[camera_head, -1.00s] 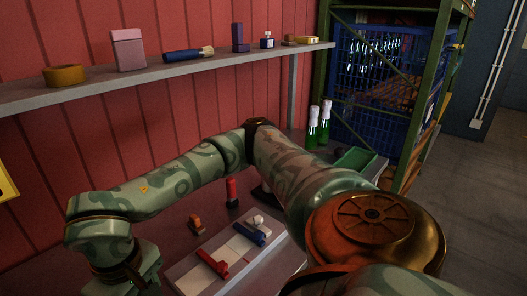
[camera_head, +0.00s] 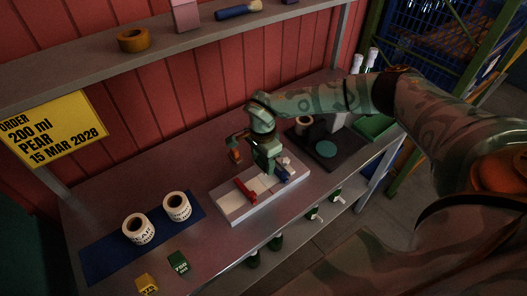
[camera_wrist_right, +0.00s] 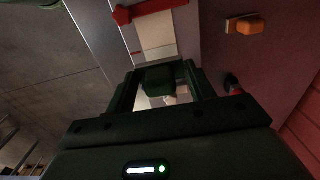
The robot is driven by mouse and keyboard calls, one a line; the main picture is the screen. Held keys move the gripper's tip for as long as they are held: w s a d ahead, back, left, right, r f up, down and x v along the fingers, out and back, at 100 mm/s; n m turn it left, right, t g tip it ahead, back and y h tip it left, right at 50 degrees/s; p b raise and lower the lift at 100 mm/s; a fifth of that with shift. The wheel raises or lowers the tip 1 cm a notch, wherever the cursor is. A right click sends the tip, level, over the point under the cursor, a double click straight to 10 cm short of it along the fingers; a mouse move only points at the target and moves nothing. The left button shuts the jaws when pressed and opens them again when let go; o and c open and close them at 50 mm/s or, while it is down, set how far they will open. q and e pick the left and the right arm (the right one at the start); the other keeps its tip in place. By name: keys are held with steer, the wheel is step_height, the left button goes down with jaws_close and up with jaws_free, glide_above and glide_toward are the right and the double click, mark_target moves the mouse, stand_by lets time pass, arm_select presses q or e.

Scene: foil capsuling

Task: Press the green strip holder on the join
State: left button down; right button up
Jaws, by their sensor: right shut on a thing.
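My right gripper (camera_head: 267,170) is over the right half of a pale splicing board (camera_head: 232,208), between a red clamp (camera_head: 245,190) and a blue clamp (camera_head: 283,174). In the right wrist view its two fingers close on a dark green block, the strip holder (camera_wrist_right: 158,80). The board also shows there (camera_wrist_right: 154,36), with the red clamp (camera_wrist_right: 150,10) on it. The holder's lower face and the join are hidden, so I cannot tell whether they touch. My left gripper is out of view.
An orange-handled tool (camera_head: 235,154) stands behind the board. Two white rolls (camera_head: 138,229) (camera_head: 177,206) stand on a blue mat (camera_head: 98,263). A yellow block (camera_head: 146,284) and a green block (camera_head: 179,262) lie in front. A dark tray (camera_head: 345,158) is at right.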

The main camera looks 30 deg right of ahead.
mark_target(263, 183)
step_height(263, 183, down, 7)
steer(key=b, duration=0.5)
steer(key=shift+r+b, duration=0.2)
steer(key=shift+b, duration=0.2)
steer(key=shift+f, duration=0.1)
steer(key=shift+f, duration=0.55)
stand_by(0.8)
stand_by(0.9)
step_height(263, 183, up, 7)
steer(key=p, duration=0.6)
